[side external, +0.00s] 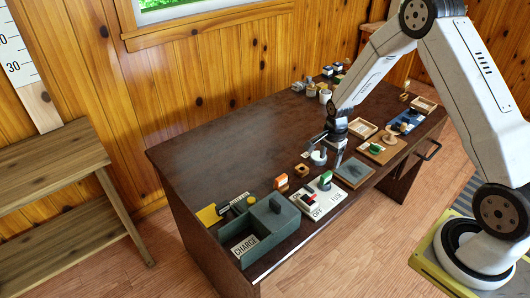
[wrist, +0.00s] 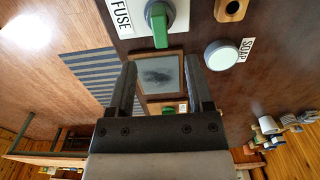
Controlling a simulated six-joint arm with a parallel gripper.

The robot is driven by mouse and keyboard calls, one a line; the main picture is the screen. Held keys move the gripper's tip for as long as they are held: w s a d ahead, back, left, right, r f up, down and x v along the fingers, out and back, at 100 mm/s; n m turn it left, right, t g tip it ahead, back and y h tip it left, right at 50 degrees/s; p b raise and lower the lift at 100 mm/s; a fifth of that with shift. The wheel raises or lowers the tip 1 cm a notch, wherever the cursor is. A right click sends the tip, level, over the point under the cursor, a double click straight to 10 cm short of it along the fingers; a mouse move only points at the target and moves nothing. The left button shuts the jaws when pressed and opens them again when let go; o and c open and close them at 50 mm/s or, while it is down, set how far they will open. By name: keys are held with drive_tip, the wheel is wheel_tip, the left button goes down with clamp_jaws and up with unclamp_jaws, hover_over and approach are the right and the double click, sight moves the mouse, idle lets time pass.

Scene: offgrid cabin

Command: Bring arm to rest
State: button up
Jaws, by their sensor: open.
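My gripper (side external: 322,138) is above the dark brown table (side external: 215,145), near the middle of its length. In the wrist view its two dark fingers (wrist: 160,78) stand apart with nothing held between them. Beyond the gap between the fingers lies a framed grey panel (wrist: 160,72), which also shows flat on the table in the side view (side external: 355,172). The fingers look apart from the table items, though the exact height is hard to tell.
A green FUSE switch (wrist: 159,25) and a round pale disc (wrist: 221,54) by a SOAP label are close by. A grey-green CHARGE box (side external: 270,222) stands at the table's near end. Small trays (side external: 362,128) and several blocks are farther along. The table's back left is clear.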

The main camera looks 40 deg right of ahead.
idle(0.3)
drive_tip(key=s+a+r+n+t, duration=0.2)
drive_tip(key=s+a+r+n, duration=1.2)
drive_tip(key=n, duration=0.4)
drive_tip(key=shift+r+t, duration=0.3)
drive_tip(key=shift+w, duration=0.1)
idle(0.8)
